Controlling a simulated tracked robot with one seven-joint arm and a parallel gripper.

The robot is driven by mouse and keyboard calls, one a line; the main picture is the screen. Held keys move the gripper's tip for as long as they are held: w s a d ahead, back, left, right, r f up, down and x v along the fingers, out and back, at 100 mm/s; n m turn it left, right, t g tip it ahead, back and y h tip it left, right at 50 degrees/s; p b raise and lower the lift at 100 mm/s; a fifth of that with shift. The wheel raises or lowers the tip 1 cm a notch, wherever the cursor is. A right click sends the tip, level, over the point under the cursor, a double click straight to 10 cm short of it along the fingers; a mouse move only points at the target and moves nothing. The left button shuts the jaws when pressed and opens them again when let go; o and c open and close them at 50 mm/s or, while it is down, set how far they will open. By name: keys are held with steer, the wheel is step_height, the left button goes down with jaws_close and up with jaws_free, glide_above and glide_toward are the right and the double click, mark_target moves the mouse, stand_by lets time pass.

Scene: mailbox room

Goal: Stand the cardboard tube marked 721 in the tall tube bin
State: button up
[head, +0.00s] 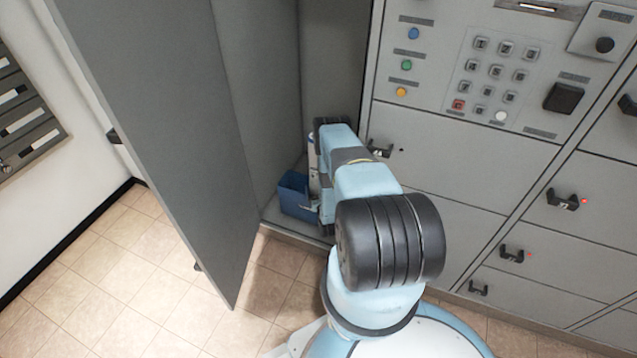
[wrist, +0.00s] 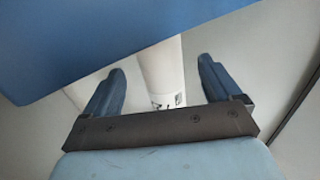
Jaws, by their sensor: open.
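A white tube (wrist: 163,72) shows between the two blue fingers of my gripper (wrist: 161,66) in the wrist view. The fingers are open, with gaps on both sides of the tube. Dark print shows at the tube's near end, too small to read as 721. I cannot tell whether the tube lies fully between the fingertips or beyond them. In the head view my arm reaches into the open tall locker and hides most of my gripper. A blue bin (head: 295,196) stands on the locker floor beside my arm; I cannot tell whether it is the tall tube bin.
The tall grey locker door (head: 165,120) stands open at left. A keypad panel (head: 490,75) and closed locker doors (head: 435,150) are right of my arm. A large blue surface (wrist: 90,40) crosses the top left of the wrist view. Tiled floor (head: 110,285) is clear at left.

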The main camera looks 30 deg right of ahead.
steer(key=v, duration=0.6)
steer(key=shift+s, duration=0.1)
